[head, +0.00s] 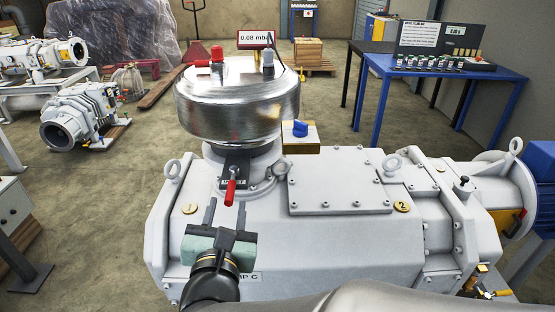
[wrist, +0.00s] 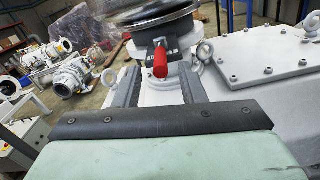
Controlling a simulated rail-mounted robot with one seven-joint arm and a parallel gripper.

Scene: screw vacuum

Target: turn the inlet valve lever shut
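The inlet valve lever (head: 230,192) has a red grip and a metal stem. It sits on the neck below the round steel vessel (head: 238,105), pointing down toward my gripper. In the wrist view the red grip (wrist: 160,63) stands just beyond the fingertips, roughly centred between them. My gripper (head: 225,214) is open, with its two dark fingers apart on either side of the lever's line; the fingers also show in the wrist view (wrist: 157,82). Nothing is between the fingers, and I see no contact with the lever. A dark label plate (head: 232,181) lies behind the lever.
The grey pump housing (head: 320,250) fills the space below and right, with lifting eyes (head: 172,168) sticking up. A display (head: 256,39) reads 0.08 mbar. A blue table (head: 505,95) stands back right.

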